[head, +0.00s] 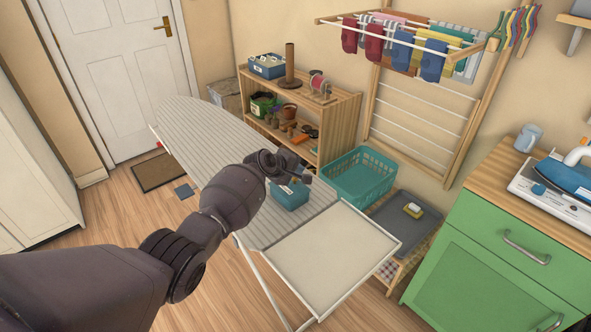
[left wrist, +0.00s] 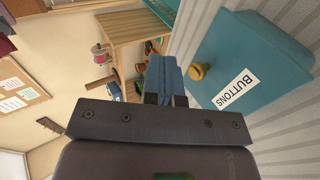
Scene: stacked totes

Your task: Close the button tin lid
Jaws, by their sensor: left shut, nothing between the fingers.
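The blue-teal button tin (head: 291,196) stands on the ironing board, partly hidden behind my left gripper in the head view. In the left wrist view the tin (left wrist: 240,60) fills the upper right, with a white "BUTTONS" label and a small yellow knob (left wrist: 199,72). I cannot tell how far its lid is open. My left gripper (head: 298,177) is just over the tin in the head view. In the left wrist view its fingers (left wrist: 165,75) are shut and empty, beside the knob with a narrow gap in the picture. My right gripper is not in view.
The striped ironing board (head: 205,140) stretches back left, with a cream-topped panel (head: 325,250) at its near end. A teal basket (head: 360,175) and a wooden shelf (head: 340,110) with several items stand behind. A green cabinet (head: 490,265) is at right. Open floor lies left.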

